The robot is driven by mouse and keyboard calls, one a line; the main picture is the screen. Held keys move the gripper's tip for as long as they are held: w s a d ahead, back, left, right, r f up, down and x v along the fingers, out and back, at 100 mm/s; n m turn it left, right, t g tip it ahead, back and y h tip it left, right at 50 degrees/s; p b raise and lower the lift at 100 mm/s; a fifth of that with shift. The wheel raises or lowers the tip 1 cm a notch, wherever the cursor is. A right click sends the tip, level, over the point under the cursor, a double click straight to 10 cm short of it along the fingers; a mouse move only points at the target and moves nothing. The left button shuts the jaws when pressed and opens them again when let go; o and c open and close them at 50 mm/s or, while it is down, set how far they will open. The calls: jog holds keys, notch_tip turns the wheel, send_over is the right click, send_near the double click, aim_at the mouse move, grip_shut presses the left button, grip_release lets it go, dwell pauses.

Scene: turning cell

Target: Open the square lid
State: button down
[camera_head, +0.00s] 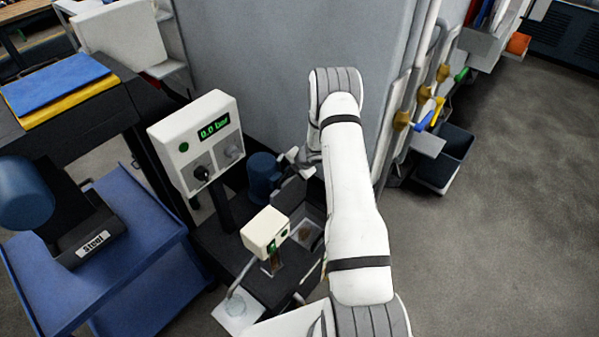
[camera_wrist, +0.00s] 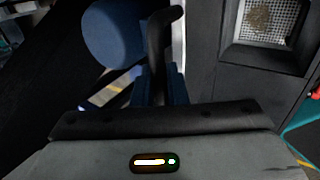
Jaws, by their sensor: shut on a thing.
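The square lid (camera_head: 288,194) is a grey plate, raised and tilted beside the square opening (camera_head: 304,236) of a dark unit. In the wrist view, the opening (camera_wrist: 262,60) is uncovered at the top right, with a mesh basket and something brown inside. My gripper (camera_head: 301,163) is at the raised lid's upper edge, shut on it. The grip itself is small and partly hidden by my arm in the head view. In the wrist view, a dark curved bar stands ahead of my gripper body, and the exact contact is unclear.
A blue rounded body (camera_head: 263,175) is close to my gripper on the left; it also shows in the wrist view (camera_wrist: 113,35). A control box (camera_head: 199,142) reads 0.0 bar. A small white box (camera_head: 264,232) stands in front. The floor on the right (camera_head: 500,220) is clear.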

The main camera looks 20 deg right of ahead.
jog(key=shift+w+a+p, duration=0.15)
jog(key=shift+w+a, duration=0.1)
jog(key=shift+w, duration=0.3)
jog(key=shift+w+a+p, duration=0.15)
jog(key=shift+w+a, duration=0.05)
jog(key=shift+w, duration=0.3)
jog(key=shift+r, duration=0.1)
jog(key=c, duration=1.8)
grip_release()
jog(key=shift+b+v, duration=0.4)
jog(key=shift+v, duration=3.5)
